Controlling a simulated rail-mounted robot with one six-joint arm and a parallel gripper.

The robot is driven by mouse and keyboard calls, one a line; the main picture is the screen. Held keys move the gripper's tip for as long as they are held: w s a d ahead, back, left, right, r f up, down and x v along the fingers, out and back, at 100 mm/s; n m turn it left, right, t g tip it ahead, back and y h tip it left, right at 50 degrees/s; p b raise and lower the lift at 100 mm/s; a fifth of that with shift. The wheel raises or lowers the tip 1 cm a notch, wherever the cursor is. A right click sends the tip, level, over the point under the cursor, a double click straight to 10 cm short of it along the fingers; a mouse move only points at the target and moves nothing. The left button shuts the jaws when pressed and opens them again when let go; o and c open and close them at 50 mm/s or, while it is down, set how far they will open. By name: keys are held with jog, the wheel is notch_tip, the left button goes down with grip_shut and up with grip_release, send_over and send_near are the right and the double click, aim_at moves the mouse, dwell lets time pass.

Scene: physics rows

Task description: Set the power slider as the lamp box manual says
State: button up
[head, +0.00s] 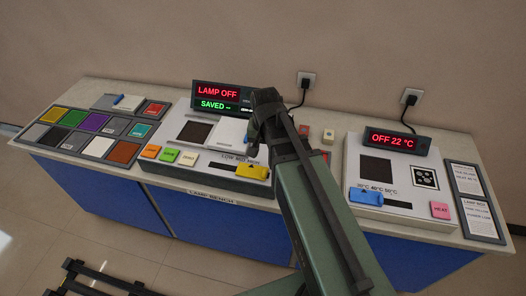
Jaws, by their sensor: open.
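The lamp box (160,165) is a pale panel at the middle left of the bench. Its display (220,98) reads "LAMP OFF" in red and "SAVED --" in green. The yellow power slider (252,172) sits at the right end of its dark slot, near labels that seem to read low, mid, high. Manual cards (477,218) lie at the far right; the lower one is headed "LAMP BOX", its small lines too small to read surely. My gripper (251,137) is open above the lamp box, behind the slider, apart from it and partly hidden by my arm.
Orange, green and cream buttons (169,155) sit left of the slider. A heater box (400,208) with a blue slider (366,196) and pink heat button (439,210) stands right; its display (396,140) reads "OFF 22 °C". A rack of coloured plates (62,138) is at left.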

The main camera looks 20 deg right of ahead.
aim_at(264, 172)
jog(key=shift+m, duration=0.6)
notch_tip(264, 172, down, 12)
jog(key=b, duration=1.1)
jog(key=shift+a, duration=0.1)
jog(key=shift+r, duration=0.1)
grip_shut()
